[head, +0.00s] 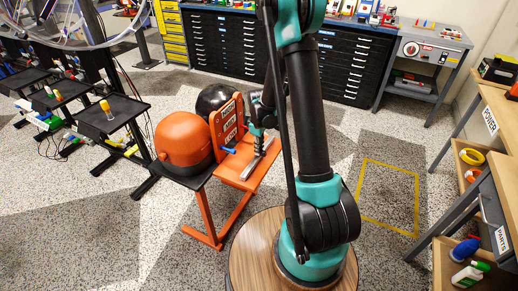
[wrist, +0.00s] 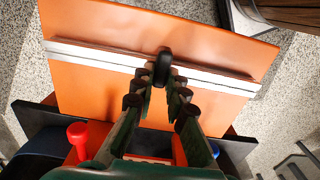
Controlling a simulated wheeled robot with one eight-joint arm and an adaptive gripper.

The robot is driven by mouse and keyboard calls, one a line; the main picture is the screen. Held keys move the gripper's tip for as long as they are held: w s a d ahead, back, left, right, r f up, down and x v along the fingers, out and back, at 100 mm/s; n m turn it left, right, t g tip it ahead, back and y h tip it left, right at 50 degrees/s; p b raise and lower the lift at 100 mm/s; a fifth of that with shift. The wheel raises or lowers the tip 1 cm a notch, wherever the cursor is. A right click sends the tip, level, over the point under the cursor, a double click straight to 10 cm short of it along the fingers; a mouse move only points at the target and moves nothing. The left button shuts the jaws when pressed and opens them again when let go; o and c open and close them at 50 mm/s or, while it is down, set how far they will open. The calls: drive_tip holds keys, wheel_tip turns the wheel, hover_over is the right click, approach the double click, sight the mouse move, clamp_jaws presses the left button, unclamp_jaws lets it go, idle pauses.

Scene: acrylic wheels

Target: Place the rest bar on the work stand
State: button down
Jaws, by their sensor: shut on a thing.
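The rest bar is a long silver-grey bar (wrist: 95,55) with an upright black knob (wrist: 163,66) near its middle. In the wrist view it runs across the orange top of the work stand (wrist: 110,92). My gripper (wrist: 160,90) is closed at the knob. In the head view the bar (head: 262,157) lies along the orange stand top (head: 235,172), below my gripper (head: 262,120). The bar is on or just above the top; I cannot tell if it touches.
An orange rounded container (head: 183,138) and a black round one (head: 214,98) stand beside an upright orange panel (head: 228,122) on the stand. A red knob (wrist: 78,132) is near my gripper. Black side tables (head: 118,113) stand left. Floor is open to the right.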

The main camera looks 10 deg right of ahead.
drive_tip(key=c, duration=1.5)
unclamp_jaws()
drive_tip(key=shift+c, duration=0.2)
wheel_tip(320, 180, up, 12)
drive_tip(key=s+d+m+t, duration=0.2)
drive_tip(key=s+m, duration=0.3)
drive_tip(key=s, duration=0.6)
drive_tip(key=s+d+r+m+t, duration=0.1)
drive_tip(key=s+m, duration=0.4)
drive_tip(key=s, duration=0.7)
drive_tip(key=shift+d+m+t, duration=0.4)
drive_tip(key=shift+d+t, duration=0.2)
drive_tip(key=shift+d, duration=0.55)
drive_tip(key=shift+w+r, duration=0.1)
